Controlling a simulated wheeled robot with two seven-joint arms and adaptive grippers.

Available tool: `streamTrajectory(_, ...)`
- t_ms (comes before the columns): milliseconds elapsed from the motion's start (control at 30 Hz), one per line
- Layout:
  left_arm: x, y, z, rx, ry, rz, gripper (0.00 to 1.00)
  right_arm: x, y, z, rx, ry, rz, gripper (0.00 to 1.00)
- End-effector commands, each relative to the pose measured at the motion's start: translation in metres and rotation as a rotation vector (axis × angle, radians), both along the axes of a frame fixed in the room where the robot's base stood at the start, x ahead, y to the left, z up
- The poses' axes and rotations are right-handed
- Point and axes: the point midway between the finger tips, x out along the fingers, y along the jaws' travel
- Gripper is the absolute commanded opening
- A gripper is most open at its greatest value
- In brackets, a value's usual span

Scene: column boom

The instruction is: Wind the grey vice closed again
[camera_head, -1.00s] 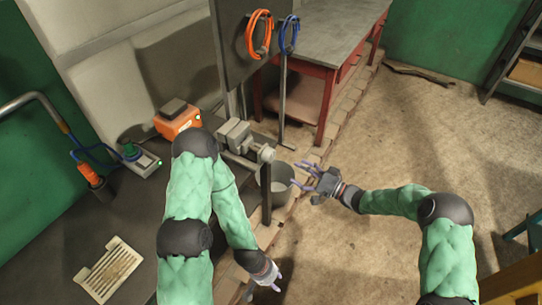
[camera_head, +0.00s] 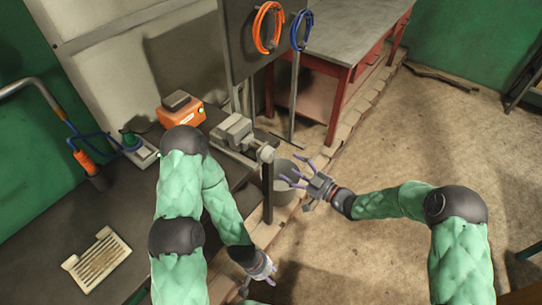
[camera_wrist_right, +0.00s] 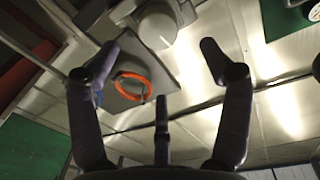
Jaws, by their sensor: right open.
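The grey vice (camera_head: 236,132) is mounted at the right edge of the dark bench, with its round screw end (camera_head: 266,153) facing right. A dark bar (camera_head: 267,192) hangs upright below that end. My right gripper (camera_head: 297,174) is open and empty, just right of the screw end and apart from it, its fingers towards the vice. In the right wrist view, the grey vice end (camera_wrist_right: 157,28) is at the top, beyond my spread fingers (camera_wrist_right: 160,62). My left gripper (camera_head: 270,272) is low, beside the bench front and away from the vice; its opening is unclear.
A grey bucket (camera_head: 284,190) stands on the floor below the vice. An orange box (camera_head: 181,114) and a slotted tray (camera_head: 97,260) are on the bench. Orange (camera_head: 268,28) and blue (camera_head: 301,30) coils hang on a panel behind.

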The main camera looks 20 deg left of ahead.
Motion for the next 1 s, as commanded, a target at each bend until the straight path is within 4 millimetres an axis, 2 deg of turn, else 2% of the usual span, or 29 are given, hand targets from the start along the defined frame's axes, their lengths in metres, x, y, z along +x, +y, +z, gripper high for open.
streamTrajectory(300, 0.0, 0.0, -0.012, 0.0, 0.0, 0.0, 0.4, 0.021, 0.053, -0.001, 0.001, 0.0, 0.004, 0.79)
streamTrajectory(500, 0.0, 0.0, -0.017, 0.0, 0.0, 0.0, 0.4, 0.032, 0.076, -0.001, 0.001, 0.0, 0.002, 0.79)
streamTrajectory(700, 0.0, 0.0, -0.018, 0.0, 0.0, 0.0, 0.4, 0.037, 0.086, 0.0, 0.001, 0.001, 0.001, 0.79)
streamTrajectory(967, 0.0, 0.0, -0.018, 0.0, 0.0, 0.0, 0.4, 0.037, 0.086, 0.001, 0.002, 0.001, 0.001, 0.79)
streamTrajectory(1000, 0.0, 0.0, -0.018, 0.0, 0.0, 0.0, 0.4, 0.037, 0.086, 0.0, 0.002, 0.001, 0.001, 0.7)
